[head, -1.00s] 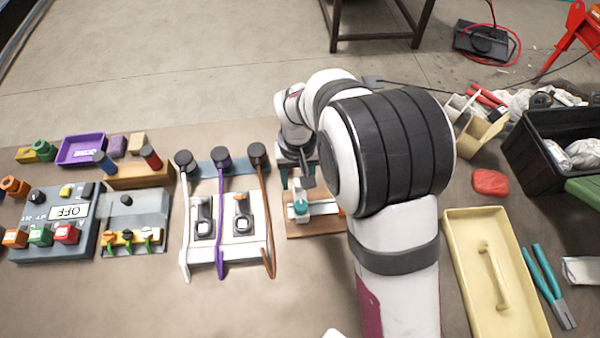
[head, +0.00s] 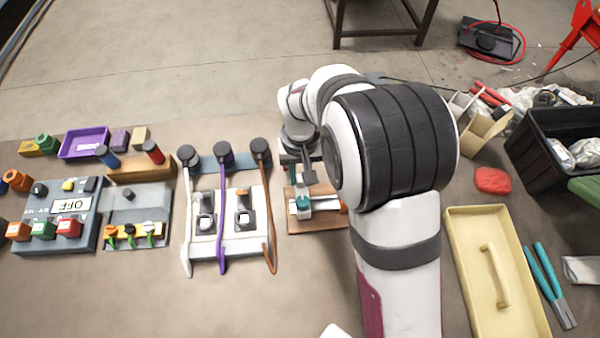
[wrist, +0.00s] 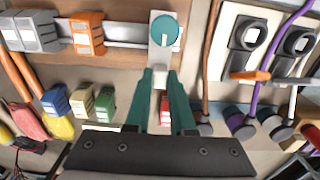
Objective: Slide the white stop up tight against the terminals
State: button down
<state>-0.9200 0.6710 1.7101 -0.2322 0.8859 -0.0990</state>
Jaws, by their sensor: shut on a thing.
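The white stop (wrist: 155,56) is a pale block with a round teal disc on top, on the metal rail (wrist: 125,31). In the wrist view the terminals, one orange (wrist: 87,34) and grey ones (wrist: 36,32), stand to its left, with bare rail between. My gripper (wrist: 161,76) has its teal fingers shut on the stop's near end. In the head view my gripper (head: 303,184) is over the rail's wooden board (head: 318,224), and the stop's teal disc (head: 302,203) shows. The terminals are hidden behind my arm there.
A white switch panel (head: 225,243) with white, purple and brown cables stands left of the board. A cream tray (head: 465,235) lies to the right.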

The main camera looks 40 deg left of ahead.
dwell(0.9)
jog(key=w+d, duration=0.8)
jog(key=shift+w+d, duration=0.1)
jog(key=shift+w, duration=0.1)
jog(key=c, duration=0.8)
grip_release()
jog(key=shift+o, duration=0.2)
notch_tip(320, 180, up, 16)
